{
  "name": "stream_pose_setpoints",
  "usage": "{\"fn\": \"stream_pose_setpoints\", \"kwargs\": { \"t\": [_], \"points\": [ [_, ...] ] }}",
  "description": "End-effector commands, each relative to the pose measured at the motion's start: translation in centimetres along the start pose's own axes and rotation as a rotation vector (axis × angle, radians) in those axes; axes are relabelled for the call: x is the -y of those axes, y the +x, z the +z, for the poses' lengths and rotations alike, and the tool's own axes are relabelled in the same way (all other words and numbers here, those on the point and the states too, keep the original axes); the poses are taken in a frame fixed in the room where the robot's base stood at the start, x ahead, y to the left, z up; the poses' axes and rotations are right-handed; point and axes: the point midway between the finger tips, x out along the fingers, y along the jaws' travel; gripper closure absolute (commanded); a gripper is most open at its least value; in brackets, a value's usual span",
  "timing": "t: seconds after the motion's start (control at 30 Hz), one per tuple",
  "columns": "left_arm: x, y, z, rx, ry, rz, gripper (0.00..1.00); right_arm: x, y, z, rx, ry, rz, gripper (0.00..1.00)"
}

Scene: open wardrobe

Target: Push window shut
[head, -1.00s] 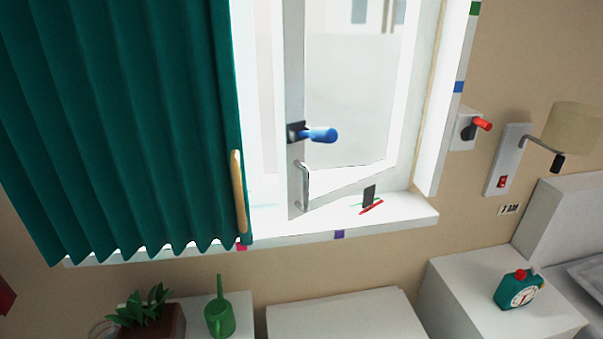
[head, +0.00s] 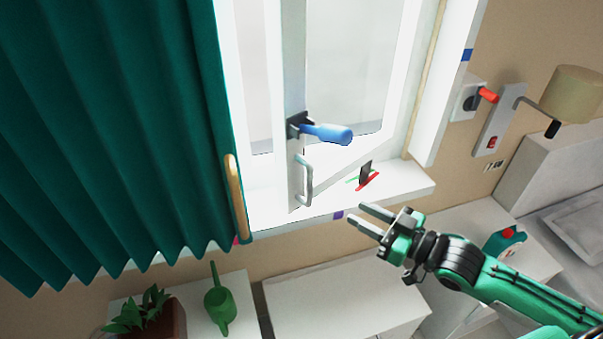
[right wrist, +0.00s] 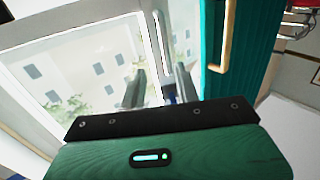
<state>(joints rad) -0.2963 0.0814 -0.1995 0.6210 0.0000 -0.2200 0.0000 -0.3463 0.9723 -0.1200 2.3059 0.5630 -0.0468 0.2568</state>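The white window sash (head: 290,75) stands ajar, swung inward over the sill (head: 270,214). It carries a blue handle (head: 328,132) and, below that, a metal pull bar (head: 305,180). My right gripper (head: 362,217) is open and empty in front of the sill's right part, apart from the sash. In the right wrist view its two fingers (right wrist: 157,85) are spread, with the window glass (right wrist: 85,75) beyond them. My left gripper is in neither view.
A teal curtain (head: 110,130) with a wooden bar (head: 236,195) hangs left. A dark small block (head: 365,172) and red stick (head: 368,181) lie on the sill. A plant (head: 145,312), green watering can (head: 219,303) and white cabinet (head: 345,295) stand below. A lamp (head: 575,93) is at right.

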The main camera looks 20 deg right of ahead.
Motion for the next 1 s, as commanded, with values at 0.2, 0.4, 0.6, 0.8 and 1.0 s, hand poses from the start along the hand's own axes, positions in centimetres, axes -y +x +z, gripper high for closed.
{"fn": "stream_pose_setpoints", "kwargs": {
  "t": [0.2,0.4,0.6,0.8,1.0],
  "points": [
    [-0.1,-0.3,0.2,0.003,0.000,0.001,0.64,0.7,0.5,-1.0,-0.011,0.002,-0.016,0.68],
    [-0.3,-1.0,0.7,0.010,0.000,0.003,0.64,0.6,2.2,-1.1,-0.013,0.000,-0.015,0.68],
    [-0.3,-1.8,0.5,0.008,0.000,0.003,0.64,0.7,4.4,-1.2,-0.012,0.002,-0.014,0.68],
    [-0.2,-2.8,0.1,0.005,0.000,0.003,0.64,0.7,6.9,-1.2,-0.012,0.002,-0.014,0.68],
    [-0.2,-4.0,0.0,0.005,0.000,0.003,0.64,0.8,9.9,-1.3,-0.012,0.002,-0.015,0.68]
  ]
}}
